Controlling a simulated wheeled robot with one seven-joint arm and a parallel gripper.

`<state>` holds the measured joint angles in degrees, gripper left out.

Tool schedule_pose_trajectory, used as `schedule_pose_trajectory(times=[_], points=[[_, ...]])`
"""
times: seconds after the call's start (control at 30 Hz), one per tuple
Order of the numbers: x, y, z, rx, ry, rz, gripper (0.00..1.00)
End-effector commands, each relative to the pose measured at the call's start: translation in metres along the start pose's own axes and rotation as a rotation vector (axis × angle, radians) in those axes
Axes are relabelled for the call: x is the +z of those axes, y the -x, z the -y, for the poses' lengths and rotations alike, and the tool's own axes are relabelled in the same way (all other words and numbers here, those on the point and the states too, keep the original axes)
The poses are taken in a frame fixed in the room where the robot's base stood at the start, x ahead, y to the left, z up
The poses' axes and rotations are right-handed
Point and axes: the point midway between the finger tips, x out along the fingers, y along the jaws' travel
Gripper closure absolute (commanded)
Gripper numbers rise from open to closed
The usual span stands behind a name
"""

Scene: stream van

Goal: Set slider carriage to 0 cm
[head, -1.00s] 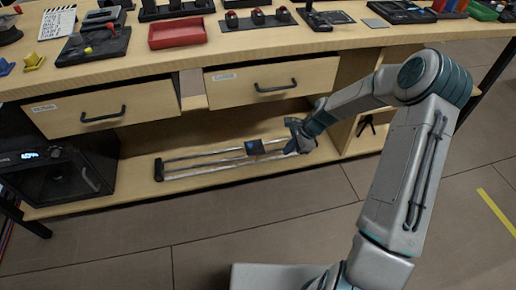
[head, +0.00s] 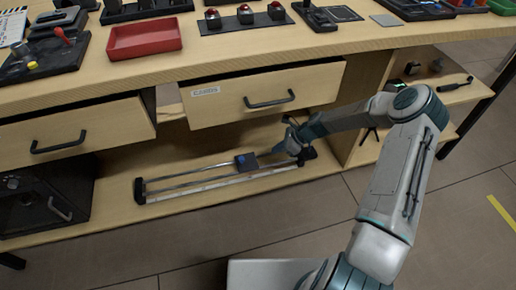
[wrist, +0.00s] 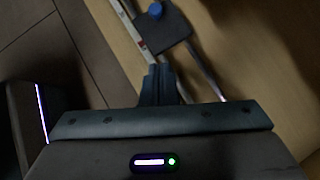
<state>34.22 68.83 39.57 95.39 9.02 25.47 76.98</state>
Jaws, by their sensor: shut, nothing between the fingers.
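The slider carriage (head: 246,162) is a small dark block with a blue knob, sitting right of the middle on the slider's two rails (head: 200,178). A pale strip with markings runs along the front rail; its numbers are too small to read. The slider lies on the lower shelf, with black end blocks at left (head: 139,190) and right (head: 308,153). My gripper (head: 270,153) is shut and empty, just right of the carriage. In the wrist view my fingertips (wrist: 158,70) point at the near edge of the carriage (wrist: 165,32); I cannot tell whether they touch.
A partly open drawer (head: 215,107) hangs above the slider, close over my forearm. Another drawer (head: 60,140) is at left. A black box (head: 45,205) stands on the shelf left of the slider. The worktop holds a red tray (head: 145,39). The floor in front is clear.

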Motion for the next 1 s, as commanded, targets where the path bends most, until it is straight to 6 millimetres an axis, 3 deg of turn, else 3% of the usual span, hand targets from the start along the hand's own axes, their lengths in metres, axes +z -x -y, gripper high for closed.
schedule_pose_trajectory(times=[0.5, 0.7, 1.0], points=[[0.003, -0.105, -0.004, 0.011, 0.01, 0.001, 1.0], [0.022, -0.125, -0.004, 0.008, 0.012, 0.0, 1.0], [0.03, -0.131, -0.003, 0.006, 0.008, 0.0, 1.0]])
